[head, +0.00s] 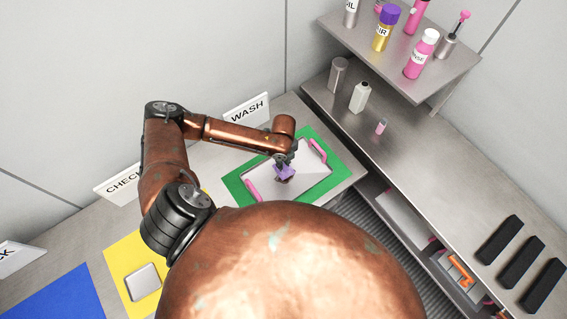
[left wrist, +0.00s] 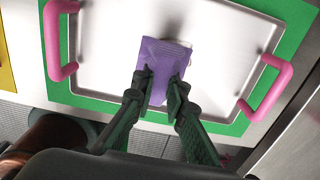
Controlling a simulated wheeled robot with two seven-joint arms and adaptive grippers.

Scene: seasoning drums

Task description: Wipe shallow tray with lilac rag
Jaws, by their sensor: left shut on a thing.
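The shallow tray (head: 300,193) is pale metal with two pink handles, and lies on a green mat (head: 342,172) by the WASH sign. In the left wrist view the tray (left wrist: 104,60) fills most of the picture, with a pink handle at each side. The lilac rag (head: 288,178) is over the tray. My left gripper (head: 283,160) is shut on the rag; the left wrist view shows its dark fingers (left wrist: 163,88) pinching the rag (left wrist: 165,58) near its lower edge. I cannot tell whether the rag touches the tray. My right gripper is not in view.
A WASH sign (head: 247,110) stands behind the mat. A yellow mat (head: 116,268) with a small grey item (head: 143,282) and a blue mat (head: 62,300) lie to the left. A shelf (head: 452,62) with several bottles is at the upper right. Three black bars lie at the right.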

